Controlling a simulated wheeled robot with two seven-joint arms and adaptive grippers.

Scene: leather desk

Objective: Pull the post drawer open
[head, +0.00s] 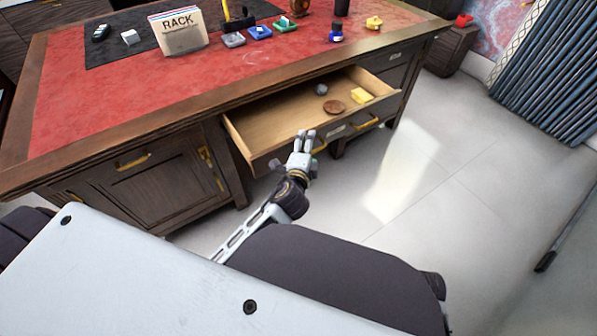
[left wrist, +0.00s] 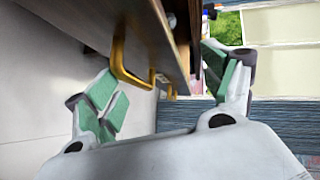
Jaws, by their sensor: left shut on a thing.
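The drawer (head: 265,127) of the desk stands pulled out, its pale wooden inside showing. Its dark front carries two brass handles, one (head: 318,146) near my gripper and one (head: 367,123) farther right, with a small label (head: 335,131) between them, too small to read. My left gripper (head: 306,138) is at the left part of the drawer front. In the left wrist view the fingers (left wrist: 168,92) lie on either side of the front panel (left wrist: 150,35), with a brass handle (left wrist: 122,65) near the left finger. The exact contact is hard to see. My right gripper is not in view.
Inside the drawer lie a brown disc (head: 334,107), a yellow block (head: 361,96) and a grey piece (head: 321,89). The red desk top (head: 110,95) holds a RACK box (head: 178,31) and several small items. A cabinet door (head: 150,180) is at the left. The floor (head: 440,150) at right is clear.

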